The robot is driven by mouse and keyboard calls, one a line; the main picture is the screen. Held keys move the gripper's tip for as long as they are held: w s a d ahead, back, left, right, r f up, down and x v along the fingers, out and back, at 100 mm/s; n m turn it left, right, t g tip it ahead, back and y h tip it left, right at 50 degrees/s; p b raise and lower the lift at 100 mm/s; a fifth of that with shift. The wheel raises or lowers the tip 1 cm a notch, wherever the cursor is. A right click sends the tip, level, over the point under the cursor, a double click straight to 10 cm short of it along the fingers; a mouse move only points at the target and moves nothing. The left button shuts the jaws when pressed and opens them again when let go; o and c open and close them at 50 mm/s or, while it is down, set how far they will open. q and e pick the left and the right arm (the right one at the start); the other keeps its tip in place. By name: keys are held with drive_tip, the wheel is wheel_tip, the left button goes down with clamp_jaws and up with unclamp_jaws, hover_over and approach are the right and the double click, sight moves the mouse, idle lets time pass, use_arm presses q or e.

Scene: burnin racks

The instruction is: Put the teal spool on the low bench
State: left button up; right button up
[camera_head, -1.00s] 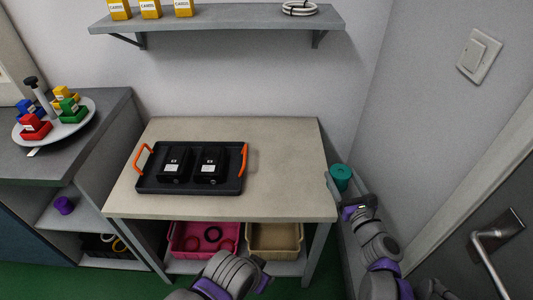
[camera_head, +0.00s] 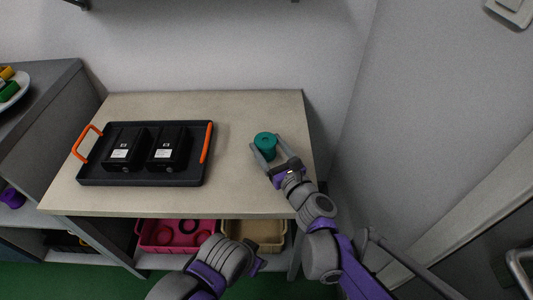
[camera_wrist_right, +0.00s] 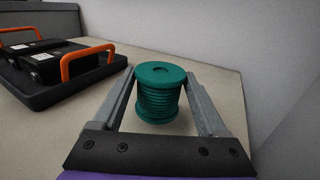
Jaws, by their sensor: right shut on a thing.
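The teal spool (camera_head: 265,140) is upright between the fingers of my right gripper (camera_head: 275,153), which is shut on it. The spool also shows in the right wrist view (camera_wrist_right: 160,95), with the gripper's grey fingers (camera_wrist_right: 167,100) on either side of it. In the head view the spool is over the right part of the beige bench top (camera_head: 240,195); whether its base touches the top I cannot tell. My left gripper (camera_head: 257,263) is low in front of the bench, and its fingers are too unclear to read.
A black tray (camera_head: 145,181) with orange handles holds two black boxes on the left of the bench top. A pink bin (camera_head: 150,240) and a tan bin (camera_head: 254,232) sit on the shelf below. A wall rises behind the bench, and another stands to its right.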

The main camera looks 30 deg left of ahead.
sight(270, 157)
drive_tip(key=shift+f+b, duration=0.35)
drive_tip(key=shift+f, duration=1.05)
drive_tip(key=shift+f, duration=0.1)
drive_tip(key=o, duration=1.4)
drive_tip(key=shift+w+f, duration=0.1)
drive_tip(key=shift+r, duration=0.25)
drive_tip(key=p+v, duration=0.1)
drive_tip(key=v, duration=1.1)
drive_tip(key=shift+f+p, duration=0.1)
drive_tip(key=shift+p, duration=0.2)
